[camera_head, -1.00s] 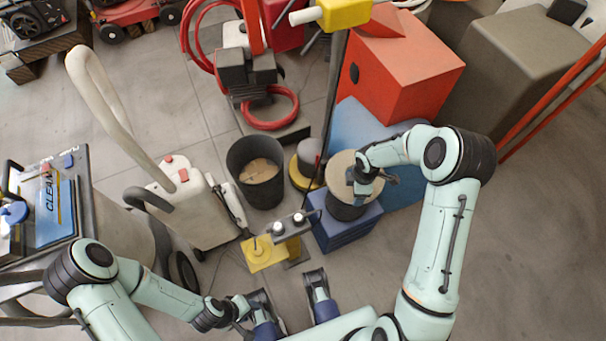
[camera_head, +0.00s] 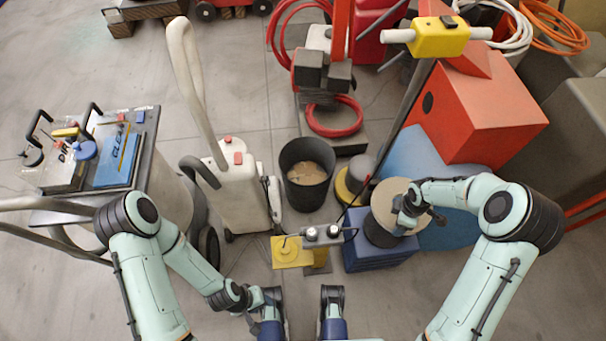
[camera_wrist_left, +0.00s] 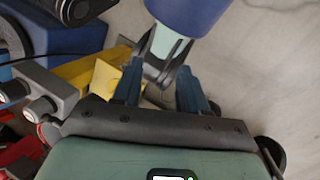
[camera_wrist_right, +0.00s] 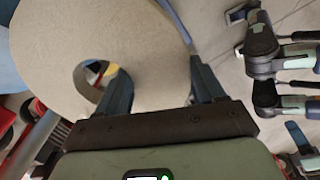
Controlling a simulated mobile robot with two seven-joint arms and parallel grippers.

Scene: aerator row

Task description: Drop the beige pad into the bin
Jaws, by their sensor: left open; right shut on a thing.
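The beige pad (camera_head: 384,201) is a round disc with a hole, above a dark cylinder on a blue box. My right gripper (camera_head: 408,212) is shut on it. In the right wrist view the pad (camera_wrist_right: 150,45) lies between the fingers, one at the hole and one beyond the outer edge. I cannot tell whether the pad touches the cylinder. The bin (camera_head: 306,202) is a dark, open, round tub left of the pad, with beige material inside. My left gripper (camera_wrist_left: 160,90) is open and empty, low near the front of the head view.
Between bin and pad stand a yellow-and-grey round thing (camera_head: 346,190) and a thin upright pole (camera_head: 405,92). A white tank machine (camera_head: 232,185) stands left of the bin. A grey bar with knobs (camera_head: 322,236) and a yellow block (camera_head: 287,252) are in front. An orange-red box (camera_head: 470,120) is behind.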

